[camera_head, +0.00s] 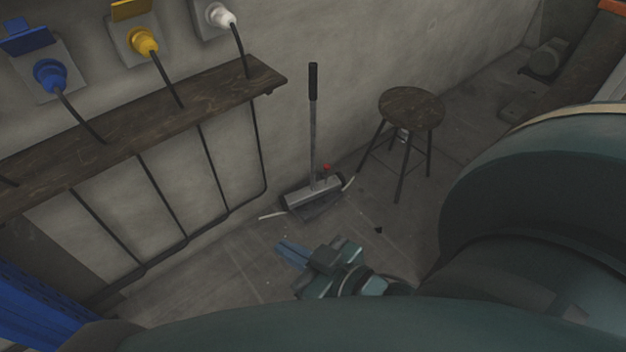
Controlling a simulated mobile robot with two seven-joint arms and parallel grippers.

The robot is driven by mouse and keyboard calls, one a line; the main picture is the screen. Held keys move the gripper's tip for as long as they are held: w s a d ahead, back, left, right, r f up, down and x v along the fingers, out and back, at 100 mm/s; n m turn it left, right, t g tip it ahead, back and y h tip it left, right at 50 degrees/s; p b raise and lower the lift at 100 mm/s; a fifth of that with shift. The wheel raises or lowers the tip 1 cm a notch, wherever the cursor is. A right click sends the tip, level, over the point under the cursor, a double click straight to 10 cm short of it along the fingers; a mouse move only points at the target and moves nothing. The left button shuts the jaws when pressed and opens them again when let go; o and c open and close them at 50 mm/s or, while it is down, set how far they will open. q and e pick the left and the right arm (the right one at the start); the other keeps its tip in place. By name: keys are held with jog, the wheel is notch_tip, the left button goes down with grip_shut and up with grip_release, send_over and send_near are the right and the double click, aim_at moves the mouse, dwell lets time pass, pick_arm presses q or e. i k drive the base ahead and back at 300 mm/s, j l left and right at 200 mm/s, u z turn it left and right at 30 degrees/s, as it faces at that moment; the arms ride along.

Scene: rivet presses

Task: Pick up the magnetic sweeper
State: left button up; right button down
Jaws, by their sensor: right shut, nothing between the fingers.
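The magnetic sweeper (312,193) stands on the floor near the wall, in the middle of the head view. It has a grey, wide head and an upright pole with a black grip (313,82) at the top. A small red part shows by its head. My right gripper (288,252) is low in the view, nearer to me than the sweeper and apart from it. Its bluish fingers lie together, pointing left, with nothing between them. My left gripper is not in view.
A dark round stool (411,108) stands right of the sweeper. A wooden shelf (150,130) runs along the wall at left, with cables hanging from blue, yellow and white plugs. A blue structure (40,310) is at lower left. Floor in front of the sweeper is mostly clear.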

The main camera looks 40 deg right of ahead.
aim_at(290, 201)
jog(key=z, duration=1.65)
jog(key=i+z, duration=0.4)
jog(key=i, duration=0.45)
